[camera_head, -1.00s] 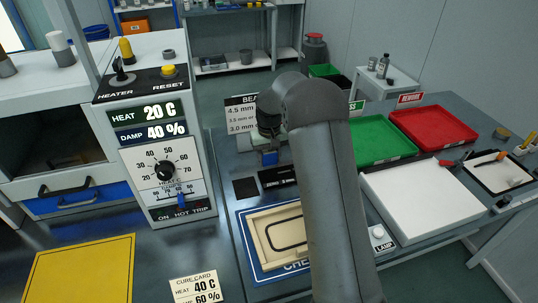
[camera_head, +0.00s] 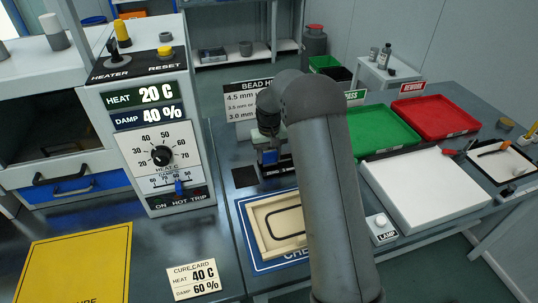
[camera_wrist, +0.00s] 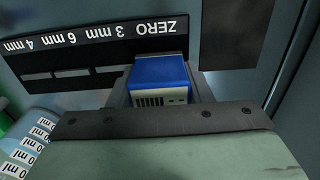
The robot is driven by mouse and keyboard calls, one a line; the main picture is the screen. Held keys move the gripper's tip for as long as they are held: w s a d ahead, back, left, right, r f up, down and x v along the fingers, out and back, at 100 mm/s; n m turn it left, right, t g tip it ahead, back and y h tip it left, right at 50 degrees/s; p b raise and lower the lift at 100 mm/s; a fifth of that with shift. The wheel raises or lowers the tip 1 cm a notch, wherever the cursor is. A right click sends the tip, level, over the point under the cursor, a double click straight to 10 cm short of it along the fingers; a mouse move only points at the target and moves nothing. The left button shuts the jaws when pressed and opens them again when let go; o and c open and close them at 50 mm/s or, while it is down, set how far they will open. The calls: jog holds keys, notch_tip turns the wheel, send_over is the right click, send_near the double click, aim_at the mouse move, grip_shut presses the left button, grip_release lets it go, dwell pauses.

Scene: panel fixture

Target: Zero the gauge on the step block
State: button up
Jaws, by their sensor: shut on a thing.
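My gripper (camera_wrist: 158,112) is shut on the gauge, a small block with a blue top (camera_wrist: 160,70) and a pale slotted face. The gauge also shows as a small blue patch (camera_head: 269,157) in the head view, below my wrist. The step block (camera_wrist: 90,56) is a black strip with grey pads, labelled ZERO, 3 mm, 6 mm and 4 mm, upside down in the wrist view. The gauge is over the ZERO end and hides the pad there. I cannot tell whether it touches the block. In the head view my arm partly hides the step block (camera_head: 279,169).
A dark square plate (camera_wrist: 229,35) lies beside the ZERO end. A cream panel (camera_head: 264,232) on a blue board is in front. Green (camera_head: 382,129) and red (camera_head: 433,115) trays and a white plate (camera_head: 425,190) are to the right. The heater console (camera_head: 158,130) stands left.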

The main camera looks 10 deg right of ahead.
jog(key=shift+f+b, duration=0.35)
jog(key=shift+f, duration=0.1)
dwell(1.5)
jog(key=shift+r, duration=0.1)
jog(key=shift+r+p, duration=2.35)
jog(key=shift+r, duration=1.6)
